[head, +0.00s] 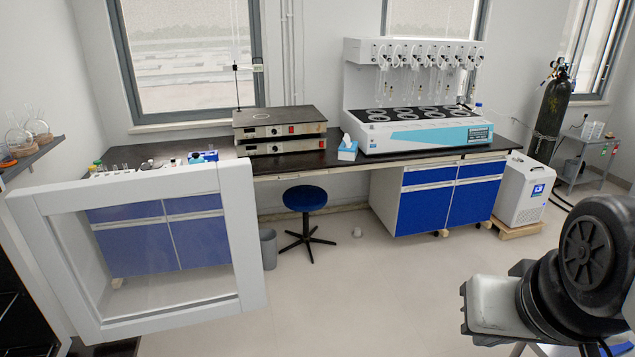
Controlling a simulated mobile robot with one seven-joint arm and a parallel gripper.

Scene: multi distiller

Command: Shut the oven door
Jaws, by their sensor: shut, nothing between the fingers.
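The oven door (240,235) is a white frame around a clear glass pane, at the left of the head view. It stands open, swung out from the dark oven (18,300), of which only a strip shows at the left edge. My gripper (466,305) is at the lower right, seen with the end of my arm. It is shut and empty, well apart from the door with open floor between them. The fingertips are hard to make out.
A dark-topped bench with blue cabinets (428,207) runs along the back wall. A blue stool (306,199) and a grey bin (268,248) stand behind the door. A gas cylinder (553,107) is at the far right. The middle floor is clear.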

